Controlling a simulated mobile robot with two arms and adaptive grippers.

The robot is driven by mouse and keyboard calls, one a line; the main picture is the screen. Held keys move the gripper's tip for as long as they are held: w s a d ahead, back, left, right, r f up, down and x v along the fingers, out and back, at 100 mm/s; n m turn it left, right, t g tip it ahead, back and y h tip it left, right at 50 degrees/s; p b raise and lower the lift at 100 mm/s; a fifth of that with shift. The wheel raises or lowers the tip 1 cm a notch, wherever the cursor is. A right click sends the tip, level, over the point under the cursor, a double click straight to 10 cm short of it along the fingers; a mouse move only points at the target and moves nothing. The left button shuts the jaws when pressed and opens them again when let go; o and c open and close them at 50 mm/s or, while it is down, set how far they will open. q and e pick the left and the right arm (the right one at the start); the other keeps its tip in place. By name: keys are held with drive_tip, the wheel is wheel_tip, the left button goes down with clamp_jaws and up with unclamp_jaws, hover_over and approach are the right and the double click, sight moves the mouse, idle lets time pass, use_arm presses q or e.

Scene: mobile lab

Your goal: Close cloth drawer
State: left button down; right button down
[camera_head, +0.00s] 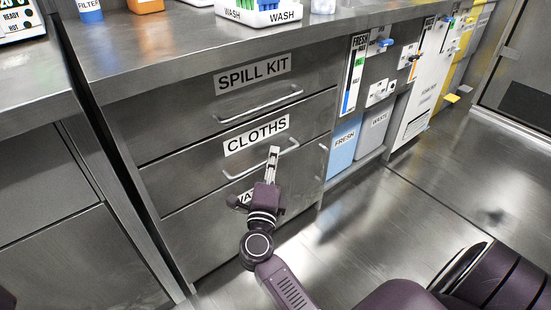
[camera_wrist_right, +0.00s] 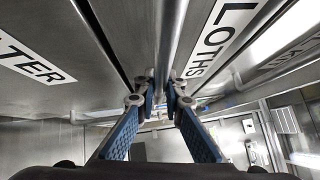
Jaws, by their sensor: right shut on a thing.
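The cloths drawer (camera_head: 200,165) is the middle front of a steel cabinet, with a white CLOTHS label; the label also shows in the right wrist view (camera_wrist_right: 218,38). Its bar handle (camera_head: 288,147) runs across below the label. My right gripper (camera_head: 273,156) reaches up from below to this handle. In the right wrist view the handle bar (camera_wrist_right: 168,40) runs down between the two blue-padded fingers (camera_wrist_right: 161,90), which are shut on it. The front looks nearly in line with its neighbours; a small opening is hard to judge. My left gripper is not in view.
The SPILL KIT drawer (camera_head: 190,115) is above and a WATER-labelled front (camera_head: 200,235) below, its label partly hidden by my wrist. The worktop (camera_head: 180,35) carries a WASH tray (camera_head: 262,17). FRESH (camera_head: 343,142) and WASTE (camera_head: 374,130) bins stand right. Floor in front is clear.

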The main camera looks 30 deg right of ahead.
drive_tip(key=c, duration=2.3)
unclamp_jaws()
drive_tip(key=shift+w+a, duration=0.1)
drive_tip(key=shift+w, duration=0.1)
drive_tip(key=v, duration=0.7)
drive_tip(key=shift+s, duration=0.25)
drive_tip(key=shift+a, duration=0.15)
